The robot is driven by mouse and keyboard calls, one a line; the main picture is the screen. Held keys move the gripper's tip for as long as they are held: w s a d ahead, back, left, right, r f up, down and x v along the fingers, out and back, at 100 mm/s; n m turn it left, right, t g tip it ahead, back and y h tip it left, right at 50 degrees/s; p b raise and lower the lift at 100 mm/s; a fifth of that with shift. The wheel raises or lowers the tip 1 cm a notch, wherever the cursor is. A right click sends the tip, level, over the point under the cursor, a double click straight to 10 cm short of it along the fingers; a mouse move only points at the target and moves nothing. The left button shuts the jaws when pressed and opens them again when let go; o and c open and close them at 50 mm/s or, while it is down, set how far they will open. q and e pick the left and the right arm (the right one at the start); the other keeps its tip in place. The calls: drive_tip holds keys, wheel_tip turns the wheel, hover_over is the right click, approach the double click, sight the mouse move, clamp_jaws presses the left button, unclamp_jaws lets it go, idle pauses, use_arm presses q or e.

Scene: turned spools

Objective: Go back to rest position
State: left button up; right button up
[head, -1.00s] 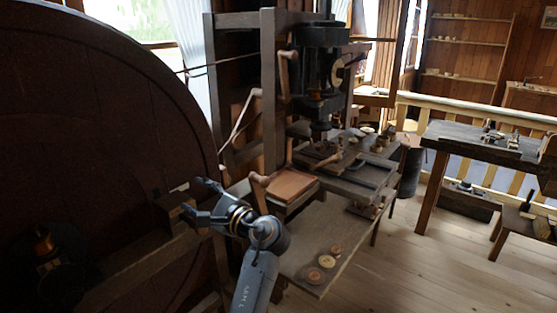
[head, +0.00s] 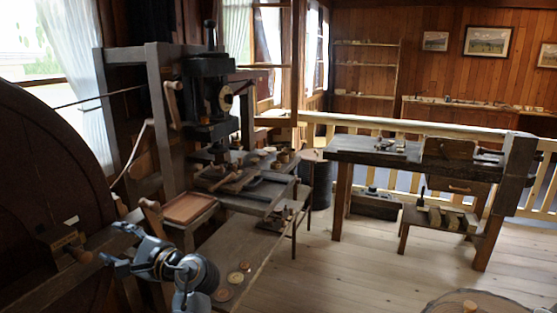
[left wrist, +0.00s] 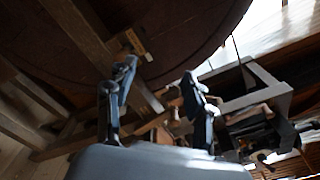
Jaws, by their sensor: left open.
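My left gripper (head: 114,243) is at the lower left of the head view. Its fingers are apart, with nothing visible between them. It points left toward the wooden beam by the big dark wheel. In the left wrist view the two dark fingers (left wrist: 160,74) are spread, with the wheel (left wrist: 160,30) and timber framing beyond them. A small wooden block (head: 70,245) sits on the beam just left of the fingertips; I cannot tell whether they touch it. My right gripper is not in view.
A machine with a dark upright head (head: 208,95) and cluttered work table stands right of my left arm. Several round wooden discs (head: 235,278) lie on the low board beside my gripper. A workbench (head: 375,150) stands farther right. Open plank floor (head: 350,265) lies between.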

use_arm(q)
drive_tip(key=w+d+f+m+t+h, duration=0.1)
drive_tip(key=w+d+f+h, duration=0.15)
drive_tip(key=f, duration=0.95)
drive_tip(key=w+d+f+m+t+h, duration=0.15)
drive_tip(key=f+h, duration=0.25)
drive_tip(key=f, duration=0.8)
drive_tip(key=s+d+f+g+h, duration=0.1)
drive_tip(key=s+d+f+h, duration=0.15)
drive_tip(key=f, duration=0.55)
drive_tip(key=s+d+f+n+h, duration=0.1)
drive_tip(key=s+f, duration=0.3)
drive_tip(key=f, duration=0.3)
drive_tip(key=s+d+f+g+h, duration=0.1)
drive_tip(key=s+d+f, duration=0.15)
drive_tip(key=f, duration=0.55)
drive_tip(key=s+d+f+n+g+h, duration=0.25)
drive_tip(key=s+f+n+h, duration=0.2)
drive_tip(key=s+f, duration=1.35)
drive_tip(key=s+a+f+n+g, duration=0.1)
drive_tip(key=s+f+n+g, duration=0.1)
drive_tip(key=s, duration=1.2)
drive_tip(key=s+f+n+g+h, duration=0.1)
drive_tip(key=s+f+n, duration=0.4)
drive_tip(key=s, duration=0.9)
drive_tip(key=shift+s+a+f+n+g, duration=0.15)
drive_tip(key=shift+s+a+n+g, duration=0.2)
drive_tip(key=shift+n+g, duration=0.2)
